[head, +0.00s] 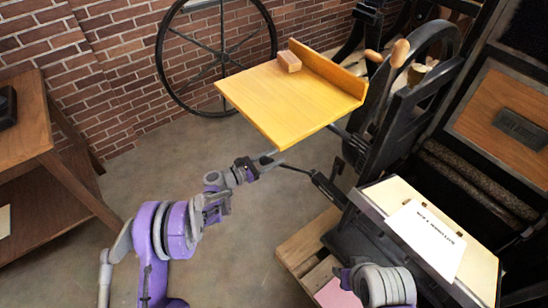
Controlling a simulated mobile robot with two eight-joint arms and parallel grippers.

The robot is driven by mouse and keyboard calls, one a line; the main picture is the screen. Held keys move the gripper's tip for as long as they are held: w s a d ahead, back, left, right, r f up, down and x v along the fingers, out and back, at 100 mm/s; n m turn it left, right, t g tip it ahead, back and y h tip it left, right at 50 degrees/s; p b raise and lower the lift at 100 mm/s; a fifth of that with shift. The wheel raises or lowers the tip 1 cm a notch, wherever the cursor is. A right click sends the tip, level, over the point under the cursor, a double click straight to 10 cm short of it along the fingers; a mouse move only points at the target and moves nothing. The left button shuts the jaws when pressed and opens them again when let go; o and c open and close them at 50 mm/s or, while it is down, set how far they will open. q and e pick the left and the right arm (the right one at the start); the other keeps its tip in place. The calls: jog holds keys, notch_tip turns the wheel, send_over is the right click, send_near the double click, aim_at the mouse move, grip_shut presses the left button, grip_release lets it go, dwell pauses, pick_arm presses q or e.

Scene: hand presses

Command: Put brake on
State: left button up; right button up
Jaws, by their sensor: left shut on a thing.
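My left gripper (264,163) is at the middle of the head view, in front of the press and just below the yellow wooden board. It is shut on the end of a thin dark lever, which looks like the brake lever (298,170). The lever runs right and down from the fingers to the black press (398,125). The fingers hide the lever's tip. Grey and purple links of my right arm show at the bottom right; I cannot make out its gripper.
A yellow board (288,98) with a small wooden block (289,61) juts out above my left gripper. A tilted panel with a white printed sheet (426,240) is at the right. A spoked wheel (218,52) stands behind. A brown table (45,150) is at the left. Floor between is clear.

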pick_arm(q)
grip_shut()
dwell(0.9)
jog(key=shift+s+a+f+b, duration=0.2)
jog(key=shift+a+f+b, duration=0.05)
jog(key=shift+f+b, duration=0.15)
jog(key=s+a+f+t+h+b, duration=0.1)
jog(key=s+a+f+h+b, duration=0.1)
jog(key=f, duration=0.3)
jog(key=s+a+f+t+h+b, duration=0.1)
jog(key=s+a+f+h+b, duration=0.1)
jog(key=a+f+b, duration=0.2)
jog(key=s+a+f+m+t+h+b, duration=0.1)
jog(key=s+a+f+h+b, duration=0.1)
jog(key=f, duration=0.5)
jog(key=shift+s+a+f+b, duration=0.25)
jog(key=shift+s+a+b, duration=0.3)
jog(key=shift+b, duration=0.65)
jog(key=o, duration=0.9)
grip_release()
jog(key=shift+w+a, duration=0.1)
